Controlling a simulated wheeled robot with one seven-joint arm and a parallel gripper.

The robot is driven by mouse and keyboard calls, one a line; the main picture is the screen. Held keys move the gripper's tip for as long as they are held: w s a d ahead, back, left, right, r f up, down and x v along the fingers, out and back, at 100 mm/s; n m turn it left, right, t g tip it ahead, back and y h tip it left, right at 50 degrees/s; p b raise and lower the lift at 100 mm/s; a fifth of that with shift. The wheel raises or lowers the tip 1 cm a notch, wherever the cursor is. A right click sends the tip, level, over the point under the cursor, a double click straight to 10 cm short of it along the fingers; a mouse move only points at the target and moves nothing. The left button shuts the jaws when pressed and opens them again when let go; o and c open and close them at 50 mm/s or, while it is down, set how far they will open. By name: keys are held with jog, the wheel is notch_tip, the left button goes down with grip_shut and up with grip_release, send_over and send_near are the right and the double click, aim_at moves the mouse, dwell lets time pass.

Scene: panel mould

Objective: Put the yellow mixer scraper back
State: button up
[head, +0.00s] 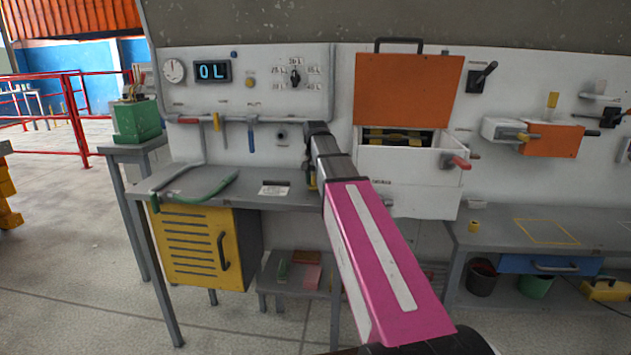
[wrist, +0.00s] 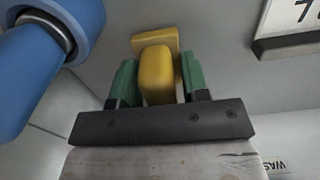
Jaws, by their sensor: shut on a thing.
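My gripper (wrist: 158,82) has its green fingers shut on a yellow piece, which I take to be the yellow mixer scraper (wrist: 157,70). Its far end is a wider yellow block in the wrist view. In the head view my arm hides most of the gripper; only a sliver of yellow shows beside the arm's end. A grey rail (head: 290,118) on the white wall panel carries a red handle (head: 188,120), an orange-yellow handle (head: 216,121) and a blue handle (head: 250,135). A large blue rounded part (wrist: 45,70) is close at the left of the wrist view, apart from the fingers.
A grey bench (head: 235,198) with a green hose (head: 205,188) lies below the panel, over a yellow cabinet (head: 190,248). A white box (head: 420,178) with a raised orange lid (head: 408,90) juts out right of my arm. A dark-edged sign (wrist: 292,22) is at the wrist view's upper right.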

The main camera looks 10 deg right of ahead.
jog(key=shift+f, duration=0.2)
jog(key=o, duration=1)
jog(key=shift+c, duration=0.2)
notch_tip(320, 180, up, 12)
jog(key=shift+r, duration=0.1)
